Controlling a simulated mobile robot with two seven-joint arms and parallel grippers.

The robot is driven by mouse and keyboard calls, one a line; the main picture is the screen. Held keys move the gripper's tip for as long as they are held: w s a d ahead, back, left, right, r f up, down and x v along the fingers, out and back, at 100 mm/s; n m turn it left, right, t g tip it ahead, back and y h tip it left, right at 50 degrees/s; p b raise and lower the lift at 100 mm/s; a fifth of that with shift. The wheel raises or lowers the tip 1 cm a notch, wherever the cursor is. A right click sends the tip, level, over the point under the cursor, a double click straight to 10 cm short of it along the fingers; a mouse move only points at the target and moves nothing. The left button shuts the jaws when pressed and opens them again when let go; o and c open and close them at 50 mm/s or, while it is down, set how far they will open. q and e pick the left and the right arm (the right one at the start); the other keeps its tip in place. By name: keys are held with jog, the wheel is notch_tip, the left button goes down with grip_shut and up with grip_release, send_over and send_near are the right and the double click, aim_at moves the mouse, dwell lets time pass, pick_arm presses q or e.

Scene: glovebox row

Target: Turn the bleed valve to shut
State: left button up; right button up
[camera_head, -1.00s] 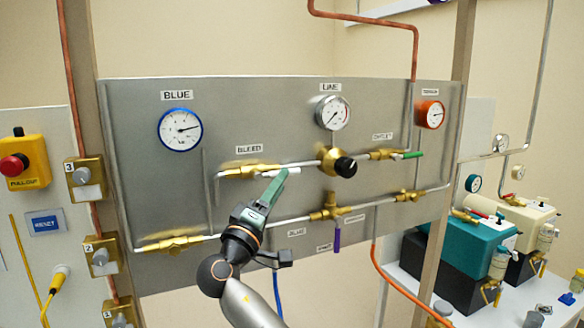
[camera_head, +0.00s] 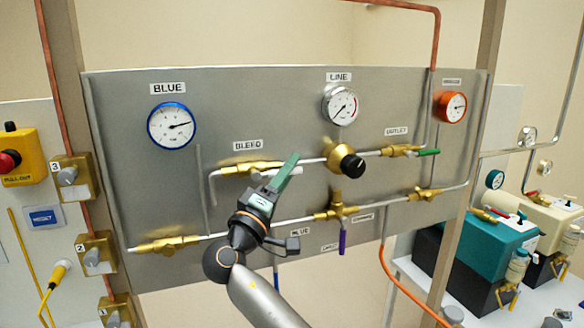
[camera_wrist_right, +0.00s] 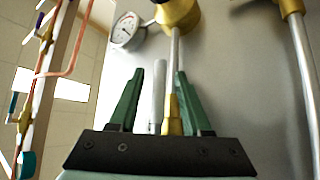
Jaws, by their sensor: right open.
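The bleed valve (camera_head: 240,169) is a brass body on the upper pipe under the BLEED label, left of the black knob. My right gripper (camera_head: 291,160) is in front of its right end and hides part of it. In the right wrist view the green fingers (camera_wrist_right: 158,80) are open and apart. A pale grey bar (camera_wrist_right: 158,98), which looks like the valve's lever, stands between them beside the brass fitting and pipe (camera_wrist_right: 173,110). I see no finger clearly touching the bar. My left gripper is not in view.
A brass regulator with a black knob (camera_head: 352,164) and the line gauge (camera_head: 340,105) are just right of my gripper. A green-handled outlet valve (camera_head: 427,152) is farther right. A purple-handled valve (camera_head: 342,240) hangs below. The panel around the blue gauge (camera_head: 172,126) is clear.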

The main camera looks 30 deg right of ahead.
jog(key=shift+c, duration=0.2)
grip_shut()
dwell(0.4)
dwell(1.0)
